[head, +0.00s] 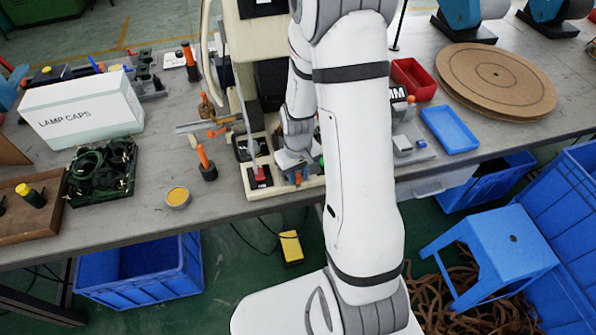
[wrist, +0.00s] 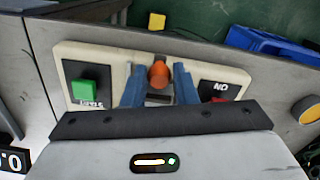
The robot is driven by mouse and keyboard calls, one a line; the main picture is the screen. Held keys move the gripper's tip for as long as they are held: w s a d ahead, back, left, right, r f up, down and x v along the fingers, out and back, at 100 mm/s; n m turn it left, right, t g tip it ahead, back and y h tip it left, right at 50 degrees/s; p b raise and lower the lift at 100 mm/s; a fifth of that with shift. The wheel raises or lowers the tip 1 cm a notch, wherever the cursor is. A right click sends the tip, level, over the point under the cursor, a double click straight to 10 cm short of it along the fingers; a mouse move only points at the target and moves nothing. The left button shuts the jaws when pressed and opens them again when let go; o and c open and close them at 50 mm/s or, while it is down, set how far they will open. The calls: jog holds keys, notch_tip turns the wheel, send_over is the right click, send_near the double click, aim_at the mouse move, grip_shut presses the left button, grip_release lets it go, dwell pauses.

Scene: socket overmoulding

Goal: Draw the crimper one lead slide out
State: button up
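In the wrist view an orange knob (wrist: 158,74) stands between the two blue fingers of my gripper (wrist: 160,88). It looks like the handle of the lead slide, but most of the slide is hidden under the gripper. The fingers are apart, with a narrow gap beside the knob; I see no clear grip on it. The cream crimper base (wrist: 115,62) carries a green button (wrist: 84,92) on the left and a red one (wrist: 220,90) on the right. In the head view my gripper (head: 298,178) is low over the front of the cream base (head: 258,192), partly hidden by my arm.
An upright orange-handled tool (head: 205,160) and a round tin (head: 177,197) stand left of the crimper. A white lamp caps box (head: 85,110) is further left. A blue tray (head: 450,130) and red bin (head: 412,78) lie right.

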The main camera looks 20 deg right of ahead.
jog(key=o, duration=0.4)
jog(key=shift+r, duration=0.15)
jog(key=shift+r, duration=3.8)
jog(key=shift+r, duration=0.25)
jog(key=s+a+r+m+t, duration=0.2)
jog(key=s+a+r+t, duration=0.1)
jog(key=s+r, duration=1.1)
notch_tip(320, 180, up, 2)
jog(key=shift+a+r, duration=0.1)
jog(key=shift+a, duration=0.15)
